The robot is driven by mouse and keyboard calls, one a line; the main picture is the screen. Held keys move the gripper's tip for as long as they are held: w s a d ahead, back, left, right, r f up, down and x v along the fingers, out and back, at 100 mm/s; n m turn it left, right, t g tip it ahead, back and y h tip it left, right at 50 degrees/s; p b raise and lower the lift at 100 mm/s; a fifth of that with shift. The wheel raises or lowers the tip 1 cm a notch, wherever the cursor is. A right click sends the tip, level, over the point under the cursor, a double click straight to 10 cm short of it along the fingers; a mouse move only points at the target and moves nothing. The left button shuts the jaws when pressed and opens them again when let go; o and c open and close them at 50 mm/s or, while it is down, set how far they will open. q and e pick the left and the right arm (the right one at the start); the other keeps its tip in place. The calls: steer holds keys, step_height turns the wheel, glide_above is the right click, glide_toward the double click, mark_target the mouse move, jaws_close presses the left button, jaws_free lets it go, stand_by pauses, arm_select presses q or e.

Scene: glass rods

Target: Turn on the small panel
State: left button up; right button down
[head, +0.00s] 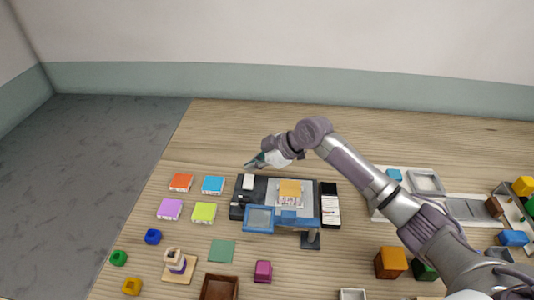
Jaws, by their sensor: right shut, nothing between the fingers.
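A dark device (258,195) with a grey plate lies on the table near the middle of the picture. Its left part is a small black panel with a white block or switch (248,182) on it. I cannot tell whether the panel is on. My right gripper (251,164) reaches in from the right and points left, shut and empty, just above the panel's far edge. I cannot tell whether its tips touch anything. My left gripper is out of view.
An orange block (290,188) sits on the grey plate. A blue-framed screen or lens (259,219) on a stand is in front. Coloured tiles such as the blue one (213,185) lie to the left. A black and white box (330,205) is on the right. The far table is clear.

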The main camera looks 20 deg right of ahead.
mark_target(249, 178)
step_height(249, 178, down, 2)
steer(key=shift+w+d+f, duration=0.15)
steer(key=shift+f, duration=0.1)
steer(key=shift+w+d+f+p, duration=0.1)
steer(key=shift+f+p, duration=0.2)
steer(key=shift+f, duration=0.3)
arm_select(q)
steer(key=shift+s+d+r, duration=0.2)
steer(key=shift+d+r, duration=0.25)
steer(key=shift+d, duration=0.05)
arm_select(e)
steer(key=shift+w+f+g+b, duration=0.2)
steer(key=shift+f+g+b, duration=0.3)
steer(key=shift+b, duration=0.35)
steer(key=shift+s+r+p, duration=0.1)
steer(key=shift+r+p, duration=0.05)
steer(key=shift+p, duration=0.15)
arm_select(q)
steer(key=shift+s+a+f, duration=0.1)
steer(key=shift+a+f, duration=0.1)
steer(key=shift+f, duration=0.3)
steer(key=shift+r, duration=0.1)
arm_select(e)
steer(key=shift+s, duration=0.1)
